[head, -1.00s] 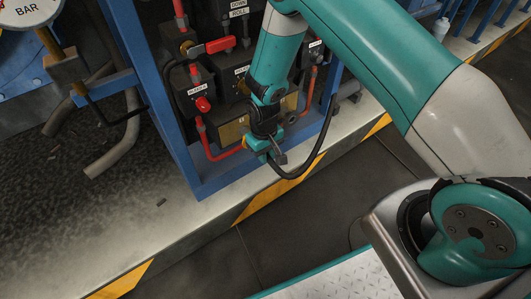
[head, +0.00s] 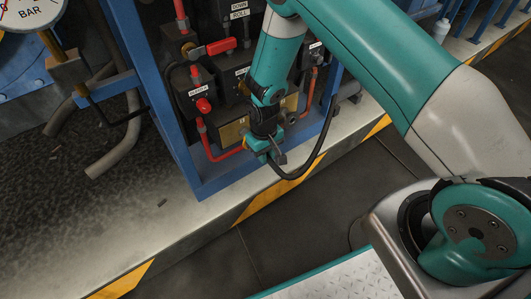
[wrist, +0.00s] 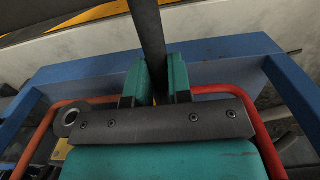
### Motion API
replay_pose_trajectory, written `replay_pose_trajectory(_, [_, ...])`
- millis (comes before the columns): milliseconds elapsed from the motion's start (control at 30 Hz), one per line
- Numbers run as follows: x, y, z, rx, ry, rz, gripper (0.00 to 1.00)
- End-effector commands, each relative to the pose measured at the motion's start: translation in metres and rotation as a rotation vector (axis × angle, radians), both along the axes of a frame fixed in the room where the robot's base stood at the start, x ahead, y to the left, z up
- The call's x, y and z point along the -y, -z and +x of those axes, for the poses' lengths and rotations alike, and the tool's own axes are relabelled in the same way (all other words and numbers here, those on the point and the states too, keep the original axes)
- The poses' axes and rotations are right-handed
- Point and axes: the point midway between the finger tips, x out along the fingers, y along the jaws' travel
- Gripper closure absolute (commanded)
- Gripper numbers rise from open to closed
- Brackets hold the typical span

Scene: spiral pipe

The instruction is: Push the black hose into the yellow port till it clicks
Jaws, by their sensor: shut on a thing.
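My gripper (head: 268,151) is shut on the black hose (head: 297,175) low at the front of the blue-framed valve panel. The hose loops down from the gripper, then rises to the right along the frame. In the wrist view, the hose (wrist: 149,38) runs between the two teal fingers (wrist: 156,80). A small yellow part (head: 247,141) shows just behind the gripper's left side. I cannot tell if it is the yellow port. The hose's front end is hidden by the gripper, so I cannot tell whether it touches a port.
The blue frame (head: 185,150) stands around the panel. A red pipe (head: 222,157) runs just left of the gripper. A valve with a red handle (head: 219,47) and black blocks sit above. A bent grey hose (head: 118,150) hangs left. The pale ledge (head: 130,240) in front is mostly clear.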

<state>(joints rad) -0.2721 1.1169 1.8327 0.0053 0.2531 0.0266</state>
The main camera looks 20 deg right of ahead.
Motion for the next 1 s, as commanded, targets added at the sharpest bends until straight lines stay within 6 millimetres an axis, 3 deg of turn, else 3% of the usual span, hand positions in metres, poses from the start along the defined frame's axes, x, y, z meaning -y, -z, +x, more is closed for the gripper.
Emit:
replay_pose_trajectory(33, [-0.002, -0.003, 0.008, 0.020, 0.000, 0.005, 1.00])
replay_pose_trajectory(433, [-0.002, -0.002, 0.008, 0.020, 0.000, 0.005, 1.00])
replay_pose_trajectory(467, [-0.002, -0.002, 0.008, 0.020, 0.000, 0.005, 0.76])
replay_pose_trajectory(567, [-0.002, -0.002, 0.008, 0.020, 0.000, 0.005, 0.53])
replay_pose_trajectory(867, [-0.001, -0.003, 0.005, 0.011, 0.001, 0.003, 0.51])
replay_pose_trajectory(1000, [-0.001, -0.019, 0.006, 0.012, 0.001, 0.003, 0.51])
